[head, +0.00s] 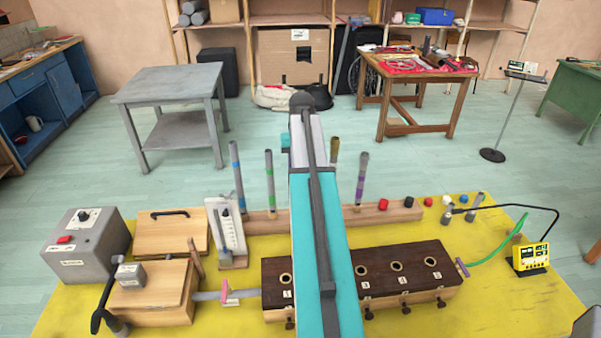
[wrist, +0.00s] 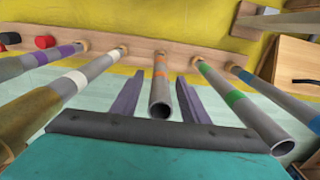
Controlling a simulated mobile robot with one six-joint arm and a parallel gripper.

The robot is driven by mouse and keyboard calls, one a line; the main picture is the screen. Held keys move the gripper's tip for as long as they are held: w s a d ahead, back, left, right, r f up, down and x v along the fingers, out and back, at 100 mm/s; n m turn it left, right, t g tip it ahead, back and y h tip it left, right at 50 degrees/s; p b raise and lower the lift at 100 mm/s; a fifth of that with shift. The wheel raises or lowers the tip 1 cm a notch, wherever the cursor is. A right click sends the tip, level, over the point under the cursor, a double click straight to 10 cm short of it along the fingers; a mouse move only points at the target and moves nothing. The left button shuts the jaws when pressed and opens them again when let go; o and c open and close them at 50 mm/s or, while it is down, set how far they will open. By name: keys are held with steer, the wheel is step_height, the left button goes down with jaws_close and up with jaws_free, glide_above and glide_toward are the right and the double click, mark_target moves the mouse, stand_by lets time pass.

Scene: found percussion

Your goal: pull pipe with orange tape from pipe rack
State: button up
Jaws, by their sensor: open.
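The grey pipe with orange tape (wrist: 160,88) stands in the wooden pipe rack (wrist: 205,60) in the wrist view, its open end towards the camera. My gripper (wrist: 161,80) is open, with one purple-grey finger on each side of this pipe. Gaps show between the fingers and the pipe. In the head view my arm hides the orange-taped pipe and my gripper; the rack (head: 392,212) shows on both sides of the arm.
Close neighbours in the rack are a green-taped pipe (wrist: 235,100) and a white-taped pipe (wrist: 72,84). A blue-taped pipe (wrist: 270,90) and a purple-taped pipe (wrist: 40,60) stand farther out. A dark wooden block with holes (head: 425,270) lies in front.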

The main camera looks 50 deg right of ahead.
jaws_close()
steer(key=shift+r+p, duration=1)
steer(key=shift+r, duration=0.5)
stand_by(0.8)
steer(key=shift+r+p, duration=1.2)
steer(key=shift+r, duration=0.3)
